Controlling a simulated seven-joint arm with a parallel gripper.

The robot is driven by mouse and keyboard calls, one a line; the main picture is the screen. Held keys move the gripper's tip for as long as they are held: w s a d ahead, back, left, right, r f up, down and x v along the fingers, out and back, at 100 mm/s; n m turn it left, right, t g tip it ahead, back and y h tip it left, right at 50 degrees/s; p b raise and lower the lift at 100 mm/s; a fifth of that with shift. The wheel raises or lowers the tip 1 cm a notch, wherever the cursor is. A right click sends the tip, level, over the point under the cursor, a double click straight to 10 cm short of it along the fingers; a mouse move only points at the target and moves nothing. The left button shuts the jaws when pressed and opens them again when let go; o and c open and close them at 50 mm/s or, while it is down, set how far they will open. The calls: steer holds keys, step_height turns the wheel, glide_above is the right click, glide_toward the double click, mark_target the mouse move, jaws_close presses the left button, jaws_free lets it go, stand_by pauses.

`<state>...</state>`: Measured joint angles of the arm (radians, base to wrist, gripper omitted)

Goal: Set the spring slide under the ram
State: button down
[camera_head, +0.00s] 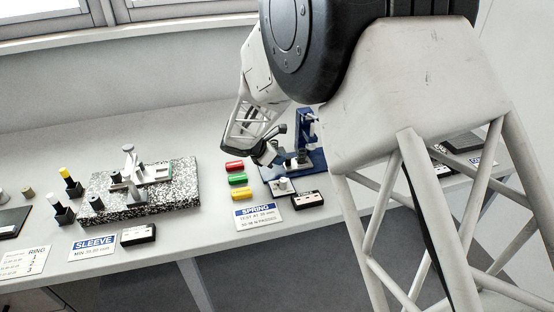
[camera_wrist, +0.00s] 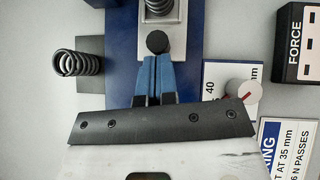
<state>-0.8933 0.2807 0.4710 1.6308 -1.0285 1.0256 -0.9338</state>
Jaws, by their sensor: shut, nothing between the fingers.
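The spring slide (camera_wrist: 174,38) is a pale metal plate with a black round knob (camera_wrist: 157,42). It lies on the blue press base (camera_wrist: 120,42), and a dark coil (camera_wrist: 159,7) shows on it at the top picture edge. My gripper (camera_wrist: 155,60) has its blue fingers together and empty, tips right at the knob's near side. I cannot tell whether they touch it. In the head view my gripper (camera_head: 268,158) is beside the blue press (camera_head: 305,130), whose base carries the slide. The ram is too small to make out there and outside the wrist view.
A dial with a red mark (camera_wrist: 243,93) and a black FORCE box (camera_wrist: 297,45) are to the right. A speckled block (camera_head: 180,192) stands further left.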

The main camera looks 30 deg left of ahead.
mark_target(289, 159)
steer(key=shift+w+d, duration=1.35)
steer(key=shift+d, duration=0.1)
steer(key=shift+f, duration=0.1)
steer(key=shift+s+a, duration=0.25)
steer(key=shift+s, duration=0.15)
steer(key=s+a, duration=0.2)
steer(key=shift+s+a+r, duration=0.1)
steer(key=shift+s+r, duration=0.1)
steer(key=shift+s, duration=0.1)
steer(key=v, duration=1)
steer(key=shift+r, duration=0.1)
